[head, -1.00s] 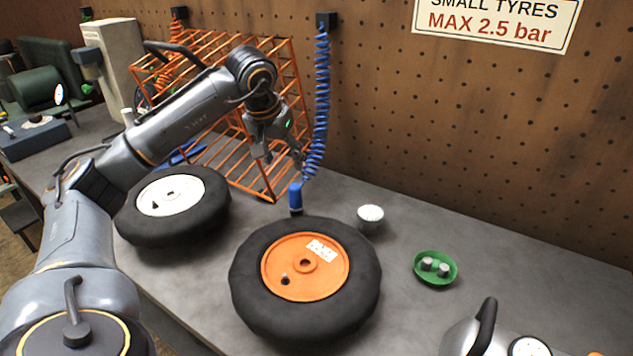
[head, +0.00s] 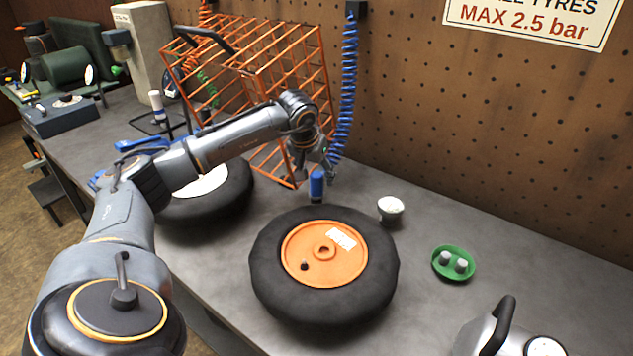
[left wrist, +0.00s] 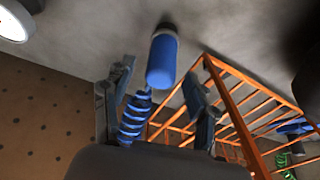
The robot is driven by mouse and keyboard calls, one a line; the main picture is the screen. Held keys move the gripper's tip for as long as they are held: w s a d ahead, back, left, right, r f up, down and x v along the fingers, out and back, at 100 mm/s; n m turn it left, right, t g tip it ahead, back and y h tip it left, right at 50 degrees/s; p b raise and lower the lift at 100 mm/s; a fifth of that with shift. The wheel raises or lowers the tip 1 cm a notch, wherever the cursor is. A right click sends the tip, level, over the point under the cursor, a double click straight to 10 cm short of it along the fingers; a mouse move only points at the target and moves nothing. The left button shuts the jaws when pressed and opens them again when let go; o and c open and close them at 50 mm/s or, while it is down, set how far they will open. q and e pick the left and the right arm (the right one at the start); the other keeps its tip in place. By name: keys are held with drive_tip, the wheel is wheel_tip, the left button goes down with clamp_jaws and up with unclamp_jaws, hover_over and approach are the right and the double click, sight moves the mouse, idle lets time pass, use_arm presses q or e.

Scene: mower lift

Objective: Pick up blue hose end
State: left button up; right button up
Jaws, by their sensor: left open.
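The blue hose end (head: 317,184) is a blue cylinder hanging upright at the bottom of the coiled blue hose (head: 348,85), behind the orange-rimmed wheel. In the left wrist view the hose end (left wrist: 163,60) shows large, with blue coils (left wrist: 134,118) behind it. My left gripper (head: 318,165) is open at the hose end's upper part. In the left wrist view its two fingers stand on either side of the hose end, apart from each other; contact is not clear. My right gripper is not in view.
The orange-rimmed wheel (head: 270,265) lies in front of the hose end. A white-rimmed wheel (head: 225,205) lies under my left arm. An orange wire cage (head: 325,75) stands behind. A white cup (head: 391,208) and a green dish (head: 440,272) sit to the right, with bare bench between.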

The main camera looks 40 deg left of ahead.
use_arm(q)
drive_tip(key=shift+w+a+f, duration=0.1)
drive_tip(key=shift+w+f, duration=0.15)
drive_tip(key=shift+f, duration=0.3)
drive_tip(key=shift+s, duration=0.1)
clamp_jaws()
drive_tip(key=shift+r, duration=0.1)
